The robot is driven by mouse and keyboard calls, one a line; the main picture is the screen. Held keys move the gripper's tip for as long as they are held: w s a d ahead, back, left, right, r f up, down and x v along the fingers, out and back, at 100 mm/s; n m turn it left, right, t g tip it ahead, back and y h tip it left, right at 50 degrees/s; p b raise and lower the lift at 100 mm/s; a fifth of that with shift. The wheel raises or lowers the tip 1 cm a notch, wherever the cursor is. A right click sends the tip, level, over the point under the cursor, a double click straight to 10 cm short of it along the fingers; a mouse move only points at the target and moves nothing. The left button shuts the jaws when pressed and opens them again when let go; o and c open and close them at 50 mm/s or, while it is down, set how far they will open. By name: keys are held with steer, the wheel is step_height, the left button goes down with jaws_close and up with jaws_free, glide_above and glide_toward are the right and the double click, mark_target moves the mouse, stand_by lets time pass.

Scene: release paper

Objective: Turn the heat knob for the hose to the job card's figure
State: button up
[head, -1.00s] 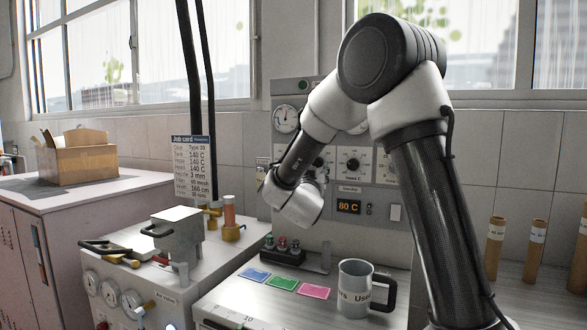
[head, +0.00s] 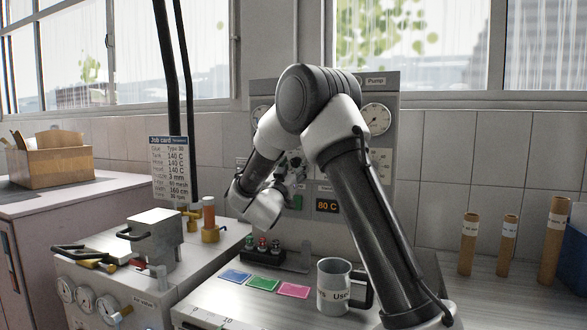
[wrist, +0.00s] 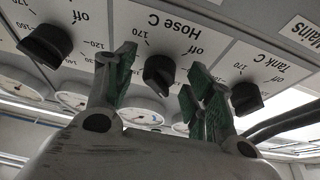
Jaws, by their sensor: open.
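The hose knob (wrist: 158,75) is black, on a light plate lettered "Hose C" that appears upside down in the wrist view. My gripper (wrist: 160,88) is open, with its green-padded fingers on either side of this knob; I cannot tell whether they touch it. The knob's exact setting is unclear. In the head view my arm hides most of the control panel (head: 390,88) and the hose knob.
The Tank C knob (wrist: 245,97) sits close to one finger, and another knob (wrist: 45,45) lies on the other side. The display (head: 327,206) reads 80 C. A mug (head: 334,284) and coloured cards (head: 263,284) lie on the bench below.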

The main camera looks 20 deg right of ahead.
steer(key=c, duration=1)
steer(key=shift+c, duration=0.2)
steer(key=shift+m+h, duration=0.4)
steer(key=shift+m, duration=0.2)
steer(key=m+g, duration=0.1)
steer(key=m, duration=0.1)
steer(key=m+g+h, duration=0.1)
steer(key=m, duration=0.2)
steer(key=shift+w+a+g, duration=0.15)
steer(key=shift+g, duration=0.25)
steer(key=shift+w+a+r+m+g+h, duration=0.1)
steer(key=shift+m+g+h, duration=0.15)
steer(key=shift+m+g, duration=0.9)
steer(key=shift+m+g+h, duration=0.25)
steer(key=shift+m, duration=1.7)
steer(key=o, duration=1)
